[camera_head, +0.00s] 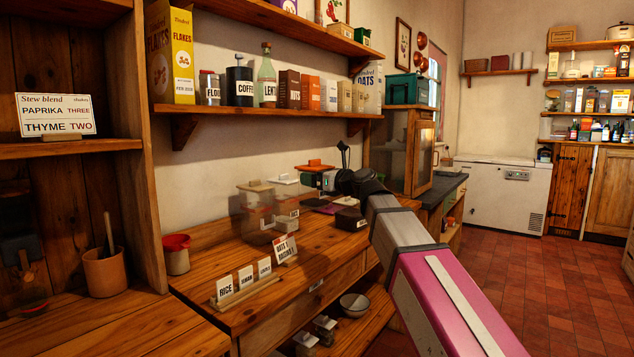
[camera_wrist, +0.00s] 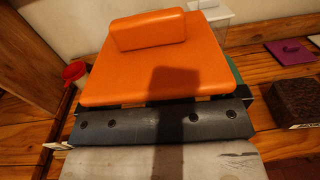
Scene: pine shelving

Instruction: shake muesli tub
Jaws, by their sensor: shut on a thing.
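A tub with a bright orange lid and raised block handle (camera_head: 315,165) is up above the wooden counter, at the end of my arm. I take it for the muesli tub; no label on it can be read. My gripper (camera_head: 325,182) is shut on it, just below the lid. In the wrist view the orange lid (camera_wrist: 140,75) fills the upper middle, close beyond the dark bar of my gripper (camera_wrist: 155,122). The tub's walls and contents are mostly hidden by the lid and gripper. The lid looks seated and roughly level.
Clear tubs with a tan lid (camera_head: 256,186) and a white lid (camera_head: 285,179) stand close on the left. A card sign (camera_head: 284,249) and a row of labelled cards (camera_head: 245,277) stand in front. A dark box (camera_wrist: 297,103) sits to the right. A loaded shelf (camera_head: 270,110) hangs above.

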